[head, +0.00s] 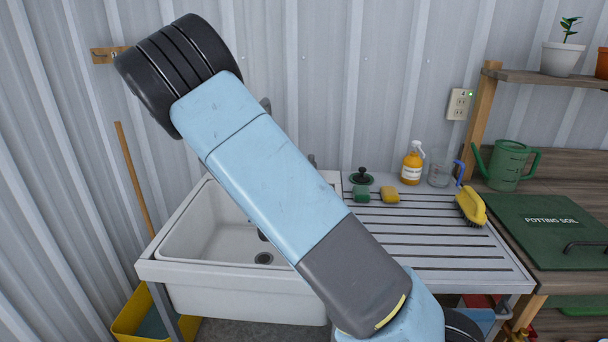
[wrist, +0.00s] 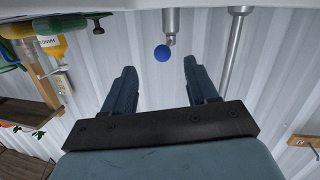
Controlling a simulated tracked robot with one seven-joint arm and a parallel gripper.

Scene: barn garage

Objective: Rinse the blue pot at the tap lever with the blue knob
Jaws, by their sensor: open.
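The blue knob (wrist: 162,53) shows in the wrist view as a small ball beside the end of a short metal fitting (wrist: 171,24). My gripper (wrist: 160,65) is open and empty, with its two fingers spread either side of the knob in the picture; I cannot tell how far off the knob is. In the head view my arm crosses the white sink (head: 187,240) and hides most of the tap and my gripper. I do not see the blue pot in either view.
A green watering can (head: 508,165) stands farther right. A metal pipe (wrist: 235,45) rises beside the fitting.

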